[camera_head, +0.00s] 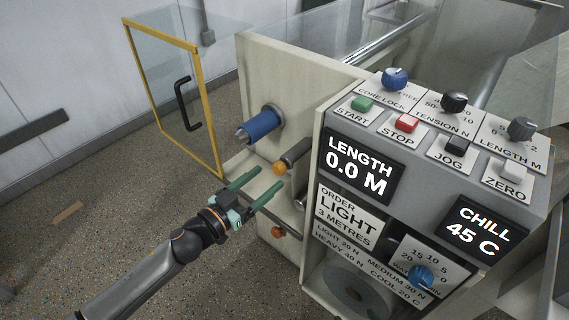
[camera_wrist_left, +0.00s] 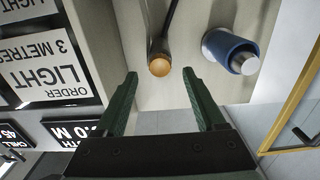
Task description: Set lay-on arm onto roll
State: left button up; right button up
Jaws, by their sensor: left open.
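The lay-on arm (camera_head: 295,153) is a dark bar with an orange end knob (camera_head: 279,168), on the machine's pale side face. It also shows in the left wrist view, with the orange knob (camera_wrist_left: 159,66) facing me. The blue roll (camera_head: 262,124) sticks out on a shaft, up and to the left of the arm in the head view; it also shows in the left wrist view (camera_wrist_left: 232,50). My left gripper (camera_head: 270,177) is open, its green fingers pointing at the knob. In the left wrist view the knob lies between and beyond the fingertips (camera_wrist_left: 160,75); no contact is visible. My right gripper is out of view.
The control box (camera_head: 440,135) with buttons, dials and displays stands right of the arm. A yellow-framed clear door (camera_head: 160,85) with a black handle stands open at left. A lower orange knob (camera_head: 278,232) sits below. The floor at left is mostly clear.

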aim_at(285, 164)
pick_arm(q)
jog(key=b+x, duration=0.1)
jog(key=x, duration=0.6)
jog(key=shift+w+d, duration=0.25)
jog(key=shift+w, duration=0.05)
grip_shut()
dwell(1.1)
